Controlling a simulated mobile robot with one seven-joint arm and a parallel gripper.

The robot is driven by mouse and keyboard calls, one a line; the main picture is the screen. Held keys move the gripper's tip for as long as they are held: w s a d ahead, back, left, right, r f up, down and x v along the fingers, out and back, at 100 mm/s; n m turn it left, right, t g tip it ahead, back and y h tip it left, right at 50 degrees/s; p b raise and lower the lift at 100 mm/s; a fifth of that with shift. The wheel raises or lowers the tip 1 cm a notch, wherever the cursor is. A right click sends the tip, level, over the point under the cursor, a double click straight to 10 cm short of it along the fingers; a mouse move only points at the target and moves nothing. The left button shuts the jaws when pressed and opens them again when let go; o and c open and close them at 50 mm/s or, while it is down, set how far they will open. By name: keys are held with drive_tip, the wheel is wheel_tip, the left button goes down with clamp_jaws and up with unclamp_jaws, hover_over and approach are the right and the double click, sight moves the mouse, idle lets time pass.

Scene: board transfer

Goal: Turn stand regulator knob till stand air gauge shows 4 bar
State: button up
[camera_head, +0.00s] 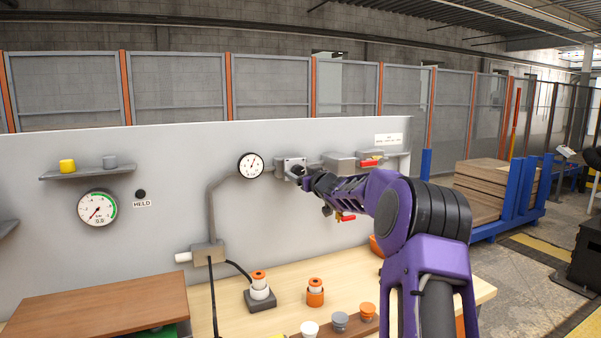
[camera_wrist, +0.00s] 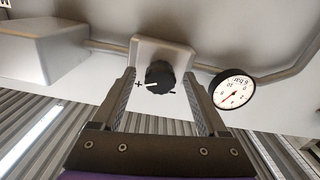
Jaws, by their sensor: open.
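The black regulator knob (camera_wrist: 159,77) is on a pale grey block (camera_wrist: 163,50) in the wrist view, with a white pointer line and plus and minus marks. My gripper (camera_wrist: 160,75) is open, with one finger on each side of the knob and visible gaps. Contact is not visible. The stand air gauge (camera_wrist: 233,89) is right of the knob in the wrist view, and left of the regulator block (camera_head: 290,163) in the head view (camera_head: 250,165). Its dial is white, marked bar, but too small and tilted to read surely. In the head view my arm hides most of the knob.
A larger gauge (camera_head: 97,207) with a green band hangs at left, beside a WELD label (camera_head: 142,204). Red-handled valves (camera_head: 370,161) sit to the right of the regulator. The bench (camera_head: 235,290) below holds several small orange, white and grey parts.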

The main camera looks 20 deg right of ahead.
drive_tip(key=shift+w, duration=0.1)
drive_tip(key=shift+c, duration=0.3)
clamp_jaws()
drive_tip(key=shift+n, duration=0.4)
drive_tip(key=n+b, duration=0.1)
drive_tip(key=n, duration=0.4)
drive_tip(key=shift+f+n, duration=0.1)
drive_tip(key=shift+n, duration=0.3)
drive_tip(key=n+b, duration=0.1)
drive_tip(key=n, duration=0.2)
drive_tip(key=shift+n+b, duration=0.8)
drive_tip(key=shift+n, duration=1.1)
